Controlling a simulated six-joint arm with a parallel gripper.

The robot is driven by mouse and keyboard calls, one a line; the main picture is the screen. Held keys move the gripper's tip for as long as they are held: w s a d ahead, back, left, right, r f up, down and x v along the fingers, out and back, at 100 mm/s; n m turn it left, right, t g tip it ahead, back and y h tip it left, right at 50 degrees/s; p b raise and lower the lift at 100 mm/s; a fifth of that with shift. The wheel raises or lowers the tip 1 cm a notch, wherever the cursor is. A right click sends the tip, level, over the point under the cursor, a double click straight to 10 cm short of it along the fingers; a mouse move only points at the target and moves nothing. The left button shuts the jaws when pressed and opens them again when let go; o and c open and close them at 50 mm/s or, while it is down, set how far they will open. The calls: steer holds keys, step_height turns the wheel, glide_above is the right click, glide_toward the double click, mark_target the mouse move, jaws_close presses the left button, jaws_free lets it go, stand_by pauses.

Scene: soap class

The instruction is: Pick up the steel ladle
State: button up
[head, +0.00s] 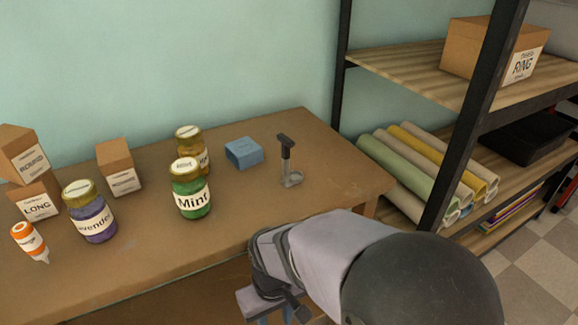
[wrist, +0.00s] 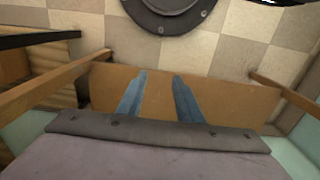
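The steel ladle (head: 291,179) is on the wooden table near its right end. Its dark handle points up and its small metal bowl is at the bottom. My gripper (wrist: 160,85) shows in the wrist view with two blue fingers apart and nothing between them. In the head view it is low in front of the table's front edge, nearer the camera than the ladle and well apart from it. Its fingertips are mostly hidden there. The ladle does not show in the wrist view.
A blue block (head: 243,153) lies just left of the ladle. A shelf rack (head: 465,130) with rolls stands right.

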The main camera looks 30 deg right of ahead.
steer(key=d+r+h+p, duration=0.4)
steer(key=d+p, duration=0.2)
steer(key=d, duration=0.8)
steer(key=s+d+r+n+g+h+p, duration=0.2)
steer(key=s+d+r+n+p, duration=0.2)
steer(key=s+d+r+p, duration=0.45)
steer(key=s+d+r+n+g+h+p, duration=0.25)
steer(key=d+r+n+p, duration=0.25)
steer(key=d+p, duration=0.6)
steer(key=m+t+y+p, duration=0.7)
steer(key=t+y+p, duration=0.2)
steer(key=p, duration=1.7)
glide_toward(288, 145)
steer(key=x, duration=0.5)
steer(key=shift+w+d+f, duration=0.15)
steer(key=shift+w+d, duration=0.05)
steer(key=shift+b+x, duration=0.75)
steer(key=shift+x, duration=0.1)
steer(key=shift+b+x, duration=0.65)
steer(key=shift+x, duration=2.2)
steer(key=shift+w, duration=0.25)
